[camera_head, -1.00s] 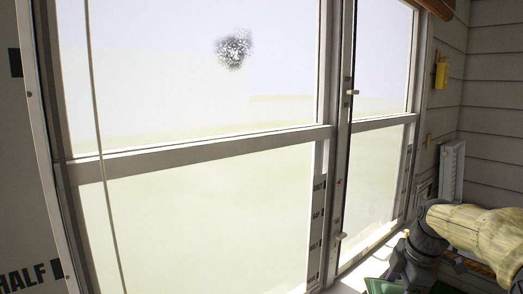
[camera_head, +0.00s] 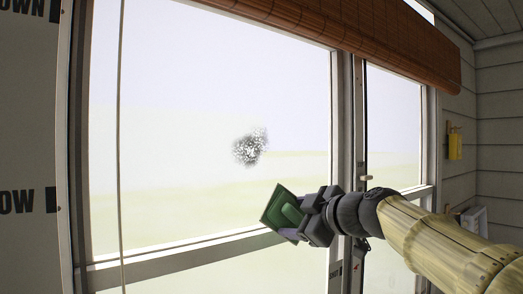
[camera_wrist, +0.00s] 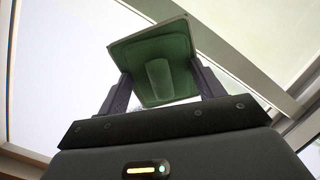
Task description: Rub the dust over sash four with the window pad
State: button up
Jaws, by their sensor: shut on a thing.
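The dust (camera_head: 250,147) is a dark speckled patch on the upper glass of the large window sash (camera_head: 180,120) in the head view. My gripper (camera_head: 300,213) is shut on the green window pad (camera_head: 279,208). The pad is below and a little right of the dust in that view, apart from it in the picture. In the wrist view the pad (camera_wrist: 155,60) sits between the two fingers, its grip block facing the camera. Whether the pad touches the glass cannot be told. No number for the sash can be read.
A rolled brown blind (camera_head: 330,35) hangs across the window top. A cord (camera_head: 120,150) runs down the left of the glass. A frame post (camera_head: 346,120) divides the windows. A yellow object (camera_head: 455,144) hangs on the right wall.

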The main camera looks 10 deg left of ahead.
aim_at(234, 153)
jog(key=s+a+r+y+p, duration=0.1)
jog(key=s+a+r, duration=0.2)
jog(key=r, duration=0.3)
jog(key=s+a+r+y+p, duration=0.1)
jog(key=s+a+r+y, duration=0.1)
jog(key=r, duration=0.5)
jog(key=shift+s+a+n+t, duration=0.4)
jog(key=shift+a, duration=0.35)
jog(key=shift+r, duration=0.1)
jog(key=shift+p+x, duration=2.5)
jog(key=shift+x, duration=0.5)
jog(key=shift+p+x, duration=0.4)
jog(key=shift+x, duration=0.55)
jog(key=shift+w+d, duration=0.1)
jog(key=shift+w, duration=0.05)
